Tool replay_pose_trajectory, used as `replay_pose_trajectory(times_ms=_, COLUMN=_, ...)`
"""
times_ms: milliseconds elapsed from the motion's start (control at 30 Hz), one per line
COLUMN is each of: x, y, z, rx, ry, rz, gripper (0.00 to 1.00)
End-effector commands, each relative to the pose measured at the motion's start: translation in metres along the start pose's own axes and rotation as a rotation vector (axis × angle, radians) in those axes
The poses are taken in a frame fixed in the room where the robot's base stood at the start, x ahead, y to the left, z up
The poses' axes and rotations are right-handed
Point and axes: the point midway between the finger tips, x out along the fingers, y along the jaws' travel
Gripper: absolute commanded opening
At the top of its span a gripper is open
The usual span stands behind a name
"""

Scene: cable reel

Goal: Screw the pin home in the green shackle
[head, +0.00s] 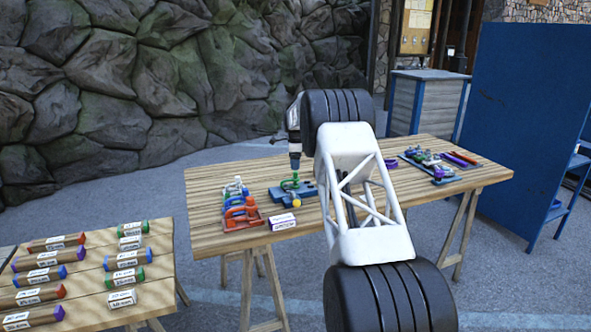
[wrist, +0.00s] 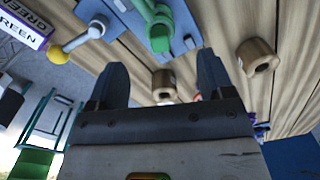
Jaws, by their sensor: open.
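The green shackle (head: 290,184) stands on a blue base plate (head: 308,190) on the wooden table. In the wrist view green shackle parts (wrist: 159,38) show at the top, over the blue plate (wrist: 183,22). A metal rod with a yellow ball (wrist: 57,55) sticks out from the blue plate; the ball also shows in the head view (head: 297,203). I cannot tell how deep the pin sits. My gripper (wrist: 160,82) is open, its two dark fingers apart. The shackle lies beyond the fingertips, not between them. In the head view my gripper (head: 294,163) is just above the shackle.
A white and purple block (wrist: 22,28) marked GREEN lies beside the plate. Brown hollow cylinders (wrist: 257,57) lie nearby. An orange shackle on a red base (head: 243,216) stands left. A tray of coloured parts (head: 440,165) lies right. Labelled rods (head: 45,276) lie on the left table.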

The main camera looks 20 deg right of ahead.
Motion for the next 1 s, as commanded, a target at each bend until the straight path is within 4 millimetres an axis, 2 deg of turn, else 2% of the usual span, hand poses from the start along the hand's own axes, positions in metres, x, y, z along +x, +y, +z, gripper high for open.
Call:
replay_pose_trajectory(times_ms=100, x=-0.013, y=0.000, z=0.000, rx=0.000, ry=0.000, rz=-0.001, gripper=0.74)
replay_pose_trajectory(times_ms=300, x=-0.025, y=0.000, z=0.000, rx=0.000, ry=0.000, rz=0.000, gripper=0.74)
replay_pose_trajectory(times_ms=833, x=-0.027, y=0.000, z=0.000, rx=-0.001, ry=0.000, rz=0.000, gripper=0.74)
replay_pose_trajectory(times_ms=1000, x=-0.033, y=0.006, z=0.002, rx=-0.018, ry=0.000, rz=-0.002, gripper=0.74)
